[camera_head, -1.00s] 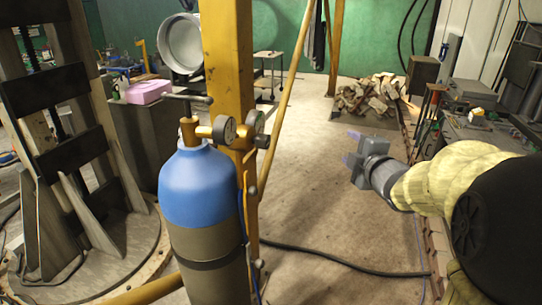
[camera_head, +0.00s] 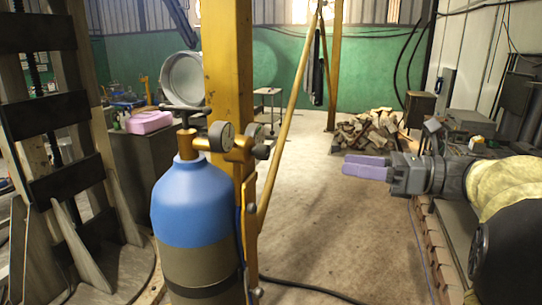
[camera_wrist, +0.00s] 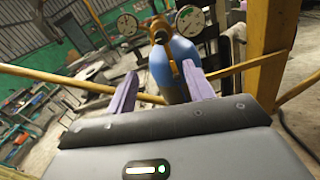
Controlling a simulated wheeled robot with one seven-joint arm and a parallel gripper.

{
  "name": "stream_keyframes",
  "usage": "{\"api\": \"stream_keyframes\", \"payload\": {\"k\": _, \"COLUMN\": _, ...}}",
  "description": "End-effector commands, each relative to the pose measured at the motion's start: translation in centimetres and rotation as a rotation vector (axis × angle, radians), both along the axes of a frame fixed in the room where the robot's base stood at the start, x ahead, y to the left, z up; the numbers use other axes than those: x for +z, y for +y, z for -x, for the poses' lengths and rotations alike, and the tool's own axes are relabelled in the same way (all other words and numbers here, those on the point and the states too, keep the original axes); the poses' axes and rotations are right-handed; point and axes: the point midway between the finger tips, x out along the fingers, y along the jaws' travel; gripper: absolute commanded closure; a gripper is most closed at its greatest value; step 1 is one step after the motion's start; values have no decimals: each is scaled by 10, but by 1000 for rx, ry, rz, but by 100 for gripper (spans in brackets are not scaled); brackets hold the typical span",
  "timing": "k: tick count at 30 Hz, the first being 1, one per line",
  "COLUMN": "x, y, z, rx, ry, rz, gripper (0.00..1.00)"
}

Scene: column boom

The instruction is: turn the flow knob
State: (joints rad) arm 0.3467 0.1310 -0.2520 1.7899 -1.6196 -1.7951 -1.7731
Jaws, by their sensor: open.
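A blue-topped gas cylinder (camera_head: 196,195) with a brass regulator (camera_head: 236,150) stands beside a yellow post. The regulator carries two round gauges (camera_head: 221,136). A small dark knob (camera_head: 262,152) sits at its right end; I cannot be sure it is the flow knob. My gripper (camera_head: 345,165) is to the right of the cylinder, well apart from it, with its purple fingers pointing left. In the wrist view the open, empty fingers (camera_wrist: 160,70) frame the blue cylinder (camera_wrist: 174,66) and its brass fitting (camera_wrist: 172,50) ahead. The knob is not clear there.
The yellow post (camera_head: 229,65) and a slanting yellow brace (camera_head: 285,125) stand just behind the regulator. A steel frame (camera_head: 55,130) stands at left.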

Motion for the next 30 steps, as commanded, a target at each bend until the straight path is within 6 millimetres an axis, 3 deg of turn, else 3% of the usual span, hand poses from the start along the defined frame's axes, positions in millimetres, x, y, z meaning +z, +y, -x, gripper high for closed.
{"api": "stream_keyframes", "payload": {"k": 5, "x": 1, "y": 2, "z": -2, "rx": -5, "ry": 1, "rz": -2, "gripper": 48}}
{"api": "stream_keyframes", "payload": {"k": 10, "x": 2, "y": 18, "z": -8, "rx": -4, "ry": 3, "rz": -3, "gripper": 48}}
{"api": "stream_keyframes", "payload": {"k": 30, "x": 3, "y": 128, "z": -50, "rx": -1, "ry": 5, "rz": -4, "gripper": 48}}
